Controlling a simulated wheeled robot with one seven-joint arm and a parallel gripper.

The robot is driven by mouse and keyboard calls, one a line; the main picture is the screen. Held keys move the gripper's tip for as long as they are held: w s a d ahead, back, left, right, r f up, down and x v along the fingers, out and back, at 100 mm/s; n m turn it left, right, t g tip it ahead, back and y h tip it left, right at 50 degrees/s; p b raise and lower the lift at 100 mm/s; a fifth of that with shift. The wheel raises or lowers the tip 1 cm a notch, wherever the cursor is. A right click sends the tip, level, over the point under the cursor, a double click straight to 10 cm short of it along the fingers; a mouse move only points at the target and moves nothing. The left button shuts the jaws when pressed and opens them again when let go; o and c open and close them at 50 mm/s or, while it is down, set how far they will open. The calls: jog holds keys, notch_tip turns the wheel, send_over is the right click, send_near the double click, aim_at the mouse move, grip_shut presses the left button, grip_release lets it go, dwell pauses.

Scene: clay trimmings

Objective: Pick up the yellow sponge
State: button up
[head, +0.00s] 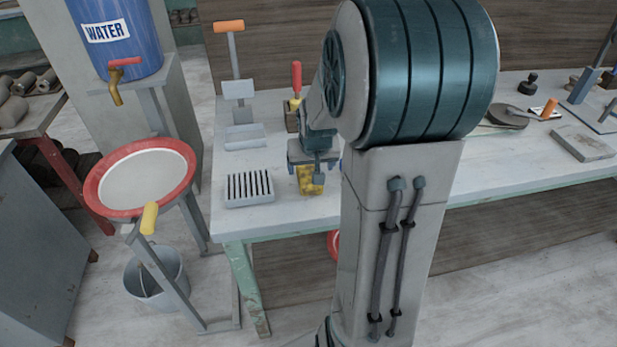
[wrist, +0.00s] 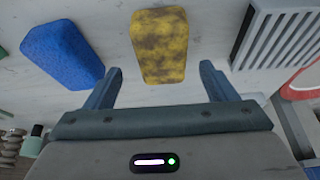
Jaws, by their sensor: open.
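The yellow sponge (wrist: 160,45) lies on the white worktable, with brownish stains on its face. In the wrist view it sits ahead of my gripper (wrist: 160,88), centred between the two fingers and a little beyond their tips. My gripper is open with nothing between its fingers. In the head view the sponge (head: 311,180) is at the table's front edge area, just below my gripper (head: 312,163), partly covered by it. Whether the fingers touch the sponge cannot be told.
A blue sponge (wrist: 64,53) lies left of the yellow one in the wrist view. A grey slatted rack (wrist: 283,35) lies to its right; it also shows in the head view (head: 249,201). A red-handled tool (head: 296,78) stands behind. A red-rimmed basin (head: 96,190) is left of the table.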

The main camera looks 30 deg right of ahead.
aim_at(309, 172)
jog(key=shift+a+x, duration=0.1)
jog(key=shift+x, duration=0.9)
jog(key=shift+a+x, duration=0.15)
jog(key=shift+x, duration=0.8)
jog(key=shift+s+f+b, duration=0.2)
jog(key=shift+f+b, duration=0.15)
jog(key=c, duration=1.1)
